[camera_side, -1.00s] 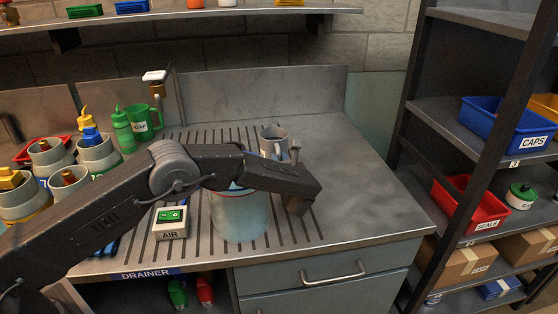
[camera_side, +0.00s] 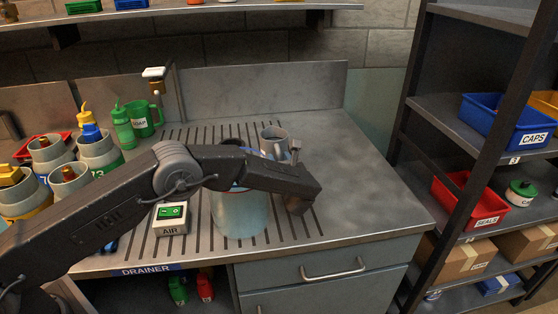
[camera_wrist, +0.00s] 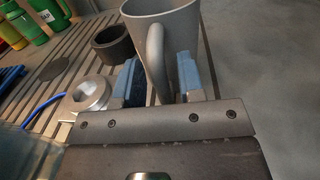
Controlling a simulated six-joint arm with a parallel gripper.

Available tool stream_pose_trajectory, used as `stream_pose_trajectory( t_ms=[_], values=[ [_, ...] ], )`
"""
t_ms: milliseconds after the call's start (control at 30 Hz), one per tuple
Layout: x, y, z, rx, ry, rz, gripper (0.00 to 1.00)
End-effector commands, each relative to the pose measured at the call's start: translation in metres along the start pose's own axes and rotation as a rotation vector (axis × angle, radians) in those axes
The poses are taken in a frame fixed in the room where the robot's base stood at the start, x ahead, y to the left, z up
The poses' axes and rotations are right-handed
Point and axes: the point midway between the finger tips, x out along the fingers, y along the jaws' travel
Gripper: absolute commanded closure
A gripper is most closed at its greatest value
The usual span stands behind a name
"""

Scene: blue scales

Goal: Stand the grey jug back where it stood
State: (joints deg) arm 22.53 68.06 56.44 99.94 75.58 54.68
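The grey jug (camera_side: 272,134) stands upright on the slatted drainer, behind my forearm in the side view. In the wrist view the jug (camera_wrist: 178,12) fills the top centre, with its handle towards me. My gripper (camera_wrist: 158,72) is open, with one blue-padded finger on each side of the handle. A gap shows between the handle and the right finger; I cannot tell whether the left finger touches it. In the side view my arm largely hides the fingers. The jug's base is hidden.
A pale blue bucket (camera_side: 240,214) stands below my arm, with a switch box marked AIR (camera_side: 171,217) left of it. In the wrist view a dark ring (camera_wrist: 112,45) and a round metal part (camera_wrist: 90,94) lie left of the fingers. The bench right of the jug is clear.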

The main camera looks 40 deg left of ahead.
Motion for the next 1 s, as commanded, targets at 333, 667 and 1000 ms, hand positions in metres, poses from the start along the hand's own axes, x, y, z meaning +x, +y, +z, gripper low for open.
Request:
stream_pose_trajectory(
  t_ms=[333, 667, 1000],
  values=[
    [-0.001, 0.000, -0.002, 0.003, 0.003, 0.000, 0.55],
    [-0.050, -0.001, -0.001, 0.002, 0.002, -0.005, 0.55],
    [-0.118, 0.000, 0.000, 0.000, 0.001, -0.002, 0.55]
  ],
)
